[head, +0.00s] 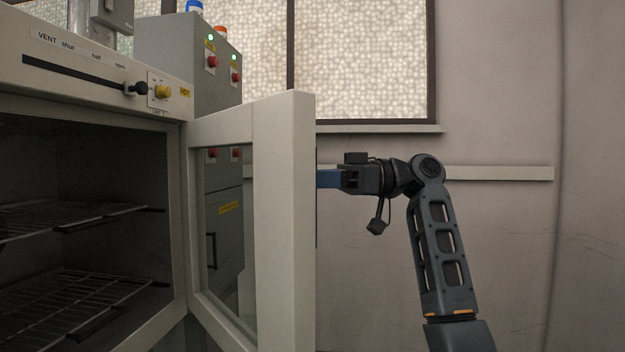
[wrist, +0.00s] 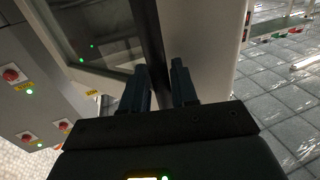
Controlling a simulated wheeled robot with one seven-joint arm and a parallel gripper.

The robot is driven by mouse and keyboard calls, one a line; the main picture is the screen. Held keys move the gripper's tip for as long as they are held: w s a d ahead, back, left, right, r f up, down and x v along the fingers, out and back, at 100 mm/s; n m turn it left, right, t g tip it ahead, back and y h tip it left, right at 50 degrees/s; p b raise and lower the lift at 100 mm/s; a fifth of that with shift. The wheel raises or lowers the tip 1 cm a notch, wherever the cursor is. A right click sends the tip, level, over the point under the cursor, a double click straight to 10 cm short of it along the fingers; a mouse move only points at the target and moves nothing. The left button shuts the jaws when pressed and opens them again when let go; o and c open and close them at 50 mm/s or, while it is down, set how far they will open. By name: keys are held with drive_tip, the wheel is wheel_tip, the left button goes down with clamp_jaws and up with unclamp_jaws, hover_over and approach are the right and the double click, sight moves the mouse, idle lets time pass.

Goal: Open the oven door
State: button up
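The oven (head: 100,95) stands at the left in the head view. Its door (head: 280,200), a pale frame with a glass window (head: 222,230), is swung wide open, and the chamber with its wire racks (head: 75,215) is exposed. My gripper (head: 328,178) is at the outer face of the door, near its free edge. In the wrist view the dark bar handle (wrist: 150,35) runs between the two fingers of my gripper (wrist: 160,75), and they appear closed on it. In the head view the door edge hides the fingertips and most of the handle.
A grey cabinet (head: 150,50) with red buttons and green lights stands behind the oven. A vent slider (head: 137,88) and yellow knob (head: 162,91) are on the oven's top panel. A wall with a pale rail (head: 500,173) is behind my arm. Tiled floor (wrist: 285,90) shows in the wrist view.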

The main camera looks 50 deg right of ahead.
drive_tip(key=shift+o, duration=1.1)
drive_tip(key=v, duration=0.7)
drive_tip(key=shift+s+d+b, duration=0.25)
drive_tip(key=shift+d+b, duration=0.05)
